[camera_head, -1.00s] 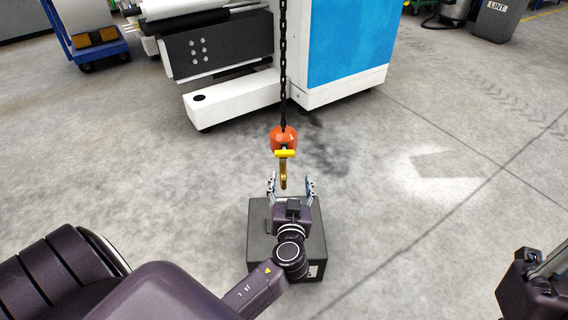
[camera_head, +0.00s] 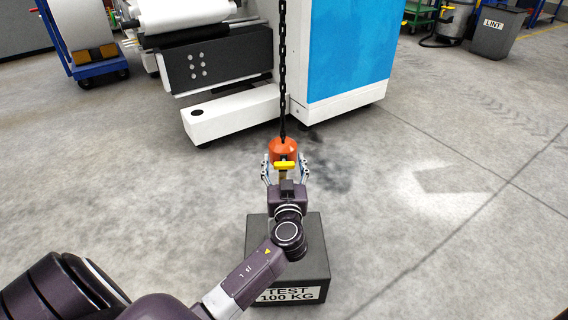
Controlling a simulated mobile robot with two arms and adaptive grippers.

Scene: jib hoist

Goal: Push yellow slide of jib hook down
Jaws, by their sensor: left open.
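The jib hook hangs on a black chain (camera_head: 282,80) in the middle of the view, with an orange hook block (camera_head: 284,149) at the chain's end. The yellow slide (camera_head: 285,164) is a short crossbar on the front, just below the orange block. My left gripper (camera_head: 285,168) is open, with one finger on each side of the slide and the lower part of the orange block. I cannot tell whether the fingers touch them. The gold hook below the slide is mostly hidden behind my gripper. My right gripper is not in view.
A dark test weight (camera_head: 312,262) marked 100 KG stands on the floor below the hook. A white and blue machine (camera_head: 348,50) stands behind the chain. A blue cart (camera_head: 98,68) is at the upper left. The floor to the right is clear.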

